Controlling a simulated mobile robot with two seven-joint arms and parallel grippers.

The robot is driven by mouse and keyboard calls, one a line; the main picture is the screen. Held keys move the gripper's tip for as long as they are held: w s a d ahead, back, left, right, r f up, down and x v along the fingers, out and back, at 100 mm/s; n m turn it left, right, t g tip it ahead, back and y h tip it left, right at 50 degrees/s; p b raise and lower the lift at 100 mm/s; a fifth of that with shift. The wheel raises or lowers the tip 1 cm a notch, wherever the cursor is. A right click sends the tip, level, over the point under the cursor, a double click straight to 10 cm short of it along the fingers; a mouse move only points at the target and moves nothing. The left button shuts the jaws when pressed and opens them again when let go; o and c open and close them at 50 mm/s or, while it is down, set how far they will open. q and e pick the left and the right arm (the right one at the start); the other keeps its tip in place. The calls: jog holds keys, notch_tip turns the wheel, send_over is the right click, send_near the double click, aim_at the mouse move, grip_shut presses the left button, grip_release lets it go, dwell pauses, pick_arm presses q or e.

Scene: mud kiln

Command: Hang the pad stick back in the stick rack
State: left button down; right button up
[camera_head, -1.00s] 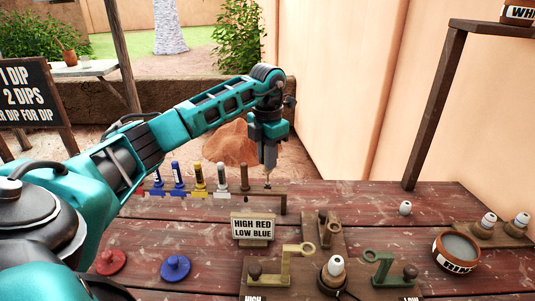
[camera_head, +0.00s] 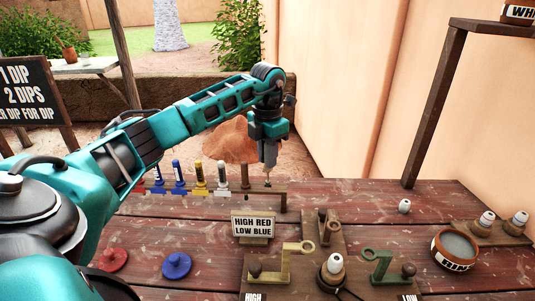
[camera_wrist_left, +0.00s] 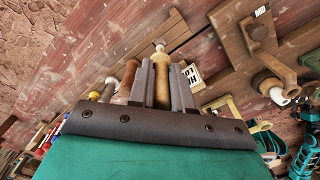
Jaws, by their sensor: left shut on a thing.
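My left gripper (camera_head: 268,168) points down over the right end of the stick rack (camera_head: 283,201), at the back of the table. It is shut on the pad stick, whose lower end (camera_head: 268,182) shows just below the fingers. In the left wrist view the fingers (camera_wrist_left: 161,80) close around the wooden pad stick (camera_wrist_left: 160,62), which has a pale knob at its far end. Whether the stick touches the rack I cannot tell. Sticks with red, blue, yellow and white tops and a brown stick (camera_head: 245,176) stand in the rack to the gripper's left. My right gripper is not seen.
A "HIGH RED LOW BLUE" sign (camera_head: 253,225) stands in front of the rack. Red (camera_head: 112,259) and blue (camera_head: 176,265) discs lie front left.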

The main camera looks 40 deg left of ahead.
aim_at(268, 173)
pick_arm(q)
jog(key=shift+p, duration=0.35)
dwell(0.3)
jog(key=shift+f, duration=0.2)
dwell(0.3)
jog(key=shift+f, duration=0.35)
jog(key=shift+f+b, duration=0.25)
jog(key=shift+b, duration=0.05)
jog(key=shift+f, duration=0.6)
jog(key=shift+f+b, duration=0.15)
jog(key=shift+b, duration=0.15)
jog(key=shift+f, duration=0.5)
jog(key=shift+f+b, duration=0.45)
jog(key=shift+f, duration=0.4)
dwell(0.7)
